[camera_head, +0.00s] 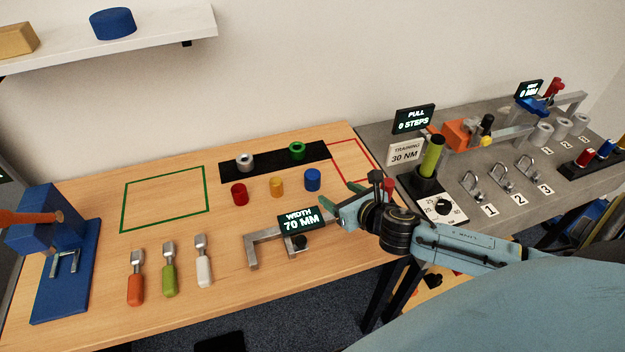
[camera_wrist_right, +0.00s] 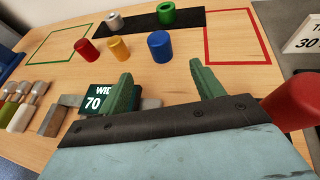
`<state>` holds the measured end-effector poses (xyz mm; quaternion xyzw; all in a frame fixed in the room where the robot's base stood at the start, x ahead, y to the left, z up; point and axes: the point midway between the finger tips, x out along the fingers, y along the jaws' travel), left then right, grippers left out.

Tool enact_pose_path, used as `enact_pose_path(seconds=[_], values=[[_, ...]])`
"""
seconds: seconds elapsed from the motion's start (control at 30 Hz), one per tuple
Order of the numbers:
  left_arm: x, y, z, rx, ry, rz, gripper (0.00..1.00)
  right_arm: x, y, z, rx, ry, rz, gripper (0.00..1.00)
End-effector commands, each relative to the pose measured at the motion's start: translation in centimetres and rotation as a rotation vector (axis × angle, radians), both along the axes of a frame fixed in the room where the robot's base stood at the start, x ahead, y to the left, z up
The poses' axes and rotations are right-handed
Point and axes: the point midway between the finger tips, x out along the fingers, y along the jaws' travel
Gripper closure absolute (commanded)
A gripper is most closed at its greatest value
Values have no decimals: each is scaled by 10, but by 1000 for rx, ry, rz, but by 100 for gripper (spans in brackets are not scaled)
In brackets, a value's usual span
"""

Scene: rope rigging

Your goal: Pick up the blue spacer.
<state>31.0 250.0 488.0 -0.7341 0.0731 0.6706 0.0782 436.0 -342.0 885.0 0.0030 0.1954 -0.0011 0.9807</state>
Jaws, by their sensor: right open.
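The blue spacer (camera_head: 312,180) is a short blue cylinder standing upright on the wooden table, at the right end of a row with a yellow spacer (camera_head: 277,187) and a red spacer (camera_head: 239,194). In the right wrist view the blue spacer (camera_wrist_right: 160,47) stands beyond my fingertips, roughly between their lines. My right gripper (camera_head: 347,203) is open and empty, in front and to the right of the spacer and apart from it. Its two green fingers (camera_wrist_right: 164,85) show in the wrist view. My left gripper is not in view.
A black strip (camera_head: 270,162) behind the row holds a grey ring (camera_head: 245,162) and a green ring (camera_head: 297,150). A metal caliper with a width display (camera_head: 301,220) lies in front. A red outlined square (camera_head: 366,160) is behind right. A dark post with a yellow-green cylinder (camera_head: 432,157) stands right.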

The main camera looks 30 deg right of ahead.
Motion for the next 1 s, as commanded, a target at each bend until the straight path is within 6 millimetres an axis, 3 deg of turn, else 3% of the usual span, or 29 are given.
enact_pose_path(seconds=[0.4, 0.7, 1.0], values=[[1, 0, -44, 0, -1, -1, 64, 61, 0, -28, -8, -5, 4, 33], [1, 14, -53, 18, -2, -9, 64, 78, 0, -32, -6, -3, 4, 33], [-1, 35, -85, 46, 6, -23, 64, 111, 0, -43, -5, -2, 3, 33]])
